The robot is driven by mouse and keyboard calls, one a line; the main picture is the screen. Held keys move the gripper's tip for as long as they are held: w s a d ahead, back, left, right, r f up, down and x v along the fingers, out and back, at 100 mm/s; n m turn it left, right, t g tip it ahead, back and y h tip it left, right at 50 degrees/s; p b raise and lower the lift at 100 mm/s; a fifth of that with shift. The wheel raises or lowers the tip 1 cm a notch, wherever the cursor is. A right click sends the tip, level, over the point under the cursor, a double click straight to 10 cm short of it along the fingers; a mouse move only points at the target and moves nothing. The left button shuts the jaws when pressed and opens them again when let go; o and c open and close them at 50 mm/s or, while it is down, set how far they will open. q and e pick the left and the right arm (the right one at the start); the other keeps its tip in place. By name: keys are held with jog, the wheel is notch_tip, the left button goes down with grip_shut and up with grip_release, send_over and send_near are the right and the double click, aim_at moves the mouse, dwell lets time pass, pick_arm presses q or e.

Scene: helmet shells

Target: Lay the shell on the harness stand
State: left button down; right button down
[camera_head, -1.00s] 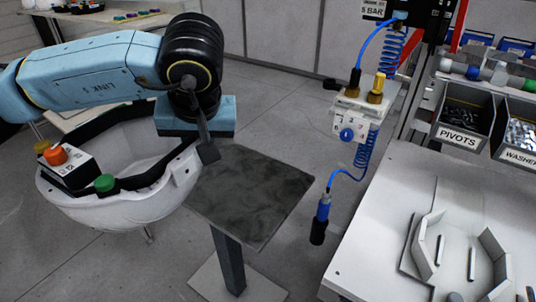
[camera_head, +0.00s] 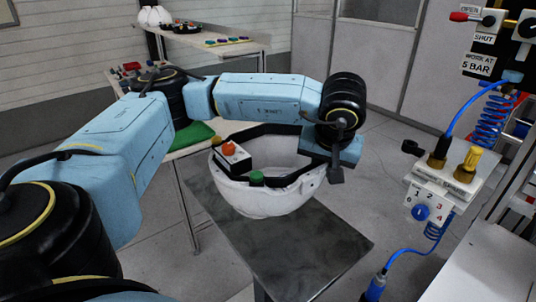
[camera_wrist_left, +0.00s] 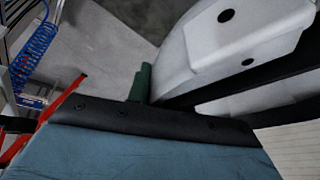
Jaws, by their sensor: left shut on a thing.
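The white helmet shell (camera_head: 275,202), bowl-like with a black inner rim, is in the head view over the far part of a dark grey plate on a post, which looks like the harness stand (camera_head: 310,250). I cannot tell whether it touches the plate. A small box with an orange button (camera_head: 234,150) and a green cap (camera_head: 257,178) show at its rim. My left gripper (camera_head: 336,174) is shut on the shell's right rim; the fingers are mostly hidden. The shell (camera_wrist_left: 235,40) fills the upper right of the left wrist view. My right gripper is not in view.
An air unit with yellow knob (camera_head: 450,180) and blue hose hangs at the right, beside a white bench (camera_head: 490,265). A table with a green pad (camera_head: 190,138) stands behind left. The plate's near part is bare.

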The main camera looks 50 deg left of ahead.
pick_arm(q)
jog(key=shift+w+a+f, duration=0.1)
jog(key=shift+a+f, duration=0.2)
jog(key=shift+a, duration=0.35)
jog(key=shift+w+a+f, duration=0.1)
jog(key=shift+a+f, duration=0.15)
jog(key=shift+a, duration=0.35)
notch_tip(320, 180, down, 6)
jog(key=shift+a+r, duration=0.1)
jog(key=shift+r, duration=0.15)
jog(key=shift+f, duration=2.1)
jog(key=shift+f, duration=0.15)
jog(key=c, duration=1.2)
grip_release()
jog(key=shift+c, duration=0.2)
